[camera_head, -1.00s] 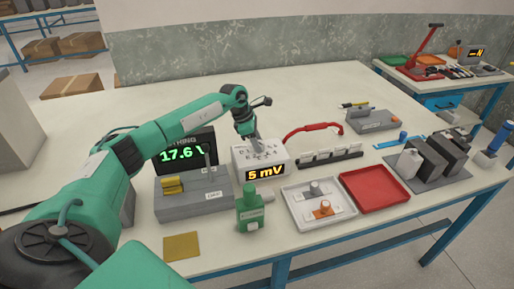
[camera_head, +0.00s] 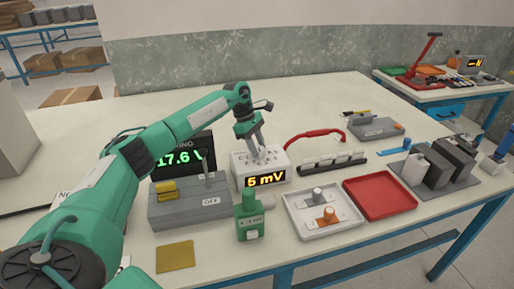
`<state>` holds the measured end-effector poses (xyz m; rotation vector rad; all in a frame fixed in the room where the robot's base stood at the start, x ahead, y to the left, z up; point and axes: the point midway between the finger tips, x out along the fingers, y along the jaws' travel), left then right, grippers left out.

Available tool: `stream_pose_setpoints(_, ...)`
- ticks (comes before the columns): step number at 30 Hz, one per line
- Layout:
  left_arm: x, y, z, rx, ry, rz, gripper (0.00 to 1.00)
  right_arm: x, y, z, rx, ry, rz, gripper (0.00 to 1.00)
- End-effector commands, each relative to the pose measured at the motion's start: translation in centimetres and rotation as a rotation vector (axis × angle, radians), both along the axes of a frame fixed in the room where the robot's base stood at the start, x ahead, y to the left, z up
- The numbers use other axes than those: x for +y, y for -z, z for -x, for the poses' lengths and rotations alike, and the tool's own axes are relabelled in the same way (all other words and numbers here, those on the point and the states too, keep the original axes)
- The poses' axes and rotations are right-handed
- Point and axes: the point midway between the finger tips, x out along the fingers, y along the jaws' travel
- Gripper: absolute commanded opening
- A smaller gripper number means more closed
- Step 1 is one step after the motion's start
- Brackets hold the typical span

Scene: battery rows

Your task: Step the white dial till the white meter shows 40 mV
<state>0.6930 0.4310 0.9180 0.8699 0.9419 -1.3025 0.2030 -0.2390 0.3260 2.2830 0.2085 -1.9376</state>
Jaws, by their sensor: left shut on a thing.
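The white meter (camera_head: 264,178) is a white box in the middle of the table, and its front display reads 6 mV in yellow digits. Its top face carries printed marks around the dial. My left gripper (camera_head: 259,154) points down onto this top face, with its fingers shut on the white dial. The fingers mostly hide the dial, so I cannot make out its pointer. My right gripper is out of view.
A grey box (camera_head: 190,207) with a green-lit display behind it, reading 17.6, stands left of the meter. A white tray (camera_head: 298,224) with two knobs and an empty red tray (camera_head: 380,197) lie to the right.

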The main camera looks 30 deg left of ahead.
Motion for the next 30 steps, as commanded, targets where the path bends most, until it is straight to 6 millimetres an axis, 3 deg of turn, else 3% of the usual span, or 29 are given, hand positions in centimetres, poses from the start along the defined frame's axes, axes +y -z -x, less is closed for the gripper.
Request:
stream_pose_setpoints(10, 0.0, 0.0, 0.0, -0.001, 0.001, 0.000, 0.13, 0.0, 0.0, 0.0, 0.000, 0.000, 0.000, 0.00)
stream_pose_setpoints(11, 0.0, 0.0, 0.0, -0.001, 0.001, 0.000, 0.42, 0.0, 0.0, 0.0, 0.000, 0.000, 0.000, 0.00)
stream_pose_setpoints(13, 0.0, 0.0, 0.0, -0.001, 0.001, 0.000, 0.56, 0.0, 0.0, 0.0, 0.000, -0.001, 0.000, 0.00)
stream_pose_setpoints(14, 0.0, 0.0, 0.0, -0.001, 0.001, 0.000, 0.58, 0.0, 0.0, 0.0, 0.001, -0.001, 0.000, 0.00)
stream_pose_setpoints(23, 0.1, -0.2, 0.0, -0.001, 0.000, 0.000, 0.58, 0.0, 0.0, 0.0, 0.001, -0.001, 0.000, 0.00)
stream_pose_setpoints(30, 1.3, -3.2, 0.0, -0.005, -0.001, 0.001, 0.58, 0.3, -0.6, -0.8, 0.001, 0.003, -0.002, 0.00)
